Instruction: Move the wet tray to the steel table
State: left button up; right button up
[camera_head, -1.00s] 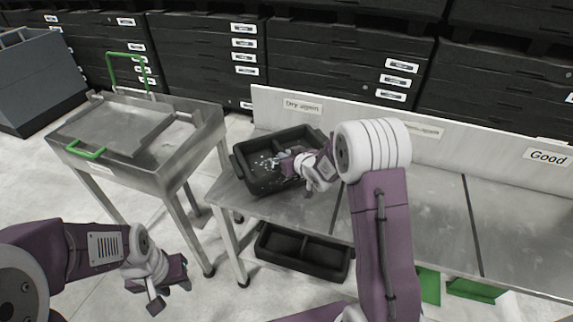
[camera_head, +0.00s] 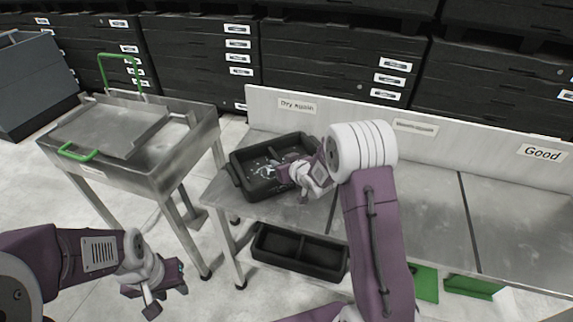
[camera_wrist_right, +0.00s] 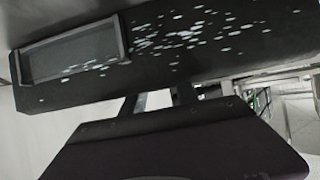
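The wet tray (camera_head: 240,177) is a black tray with pale droplets inside. In the head view it is at the left end of the steel table (camera_head: 415,205), by the "Dry again" sign; whether its underside touches the tabletop is unclear. My right gripper (camera_head: 290,172) is at the tray's right side and appears shut on it, though the fingertips are partly hidden. In the right wrist view the droplet-spotted tray (camera_wrist_right: 230,50) fills the top, close above the gripper fingers (camera_wrist_right: 160,100). My left gripper (camera_head: 168,290) is open and empty, low at the left, away from the tray.
A steel cart (camera_head: 165,150) with green handles stands left of the table. An empty black two-part tray (camera_head: 300,252) lies below the table. A white board with signs (camera_head: 455,130) runs along its back. The table's middle and right are clear. Black crate stacks (camera_head: 325,60) stand behind.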

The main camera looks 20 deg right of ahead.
jog(key=p+v, duration=0.1)
jog(key=v, duration=1.1)
jog(key=s+f+g+h, duration=0.1)
jog(key=s, duration=0.1)
jog(key=s+d+f+m+g, duration=0.1)
jog(key=s+f+g, duration=0.1)
jog(key=s, duration=0.1)
jog(key=s+f+g+h, duration=0.1)
jog(key=s+f+g, duration=0.1)
jog(key=shift+s+d+h, duration=0.2)
jog(key=shift+s+h, duration=0.1)
jog(key=shift+s, duration=0.05)
jog(key=s+a+f+m+g, duration=0.1)
jog(key=s+a+g, duration=0.2)
jog(key=s, duration=1.1)
jog(key=g, duration=0.3)
jog(key=shift+f, duration=0.4)
jog(key=shift+a+r, duration=0.1)
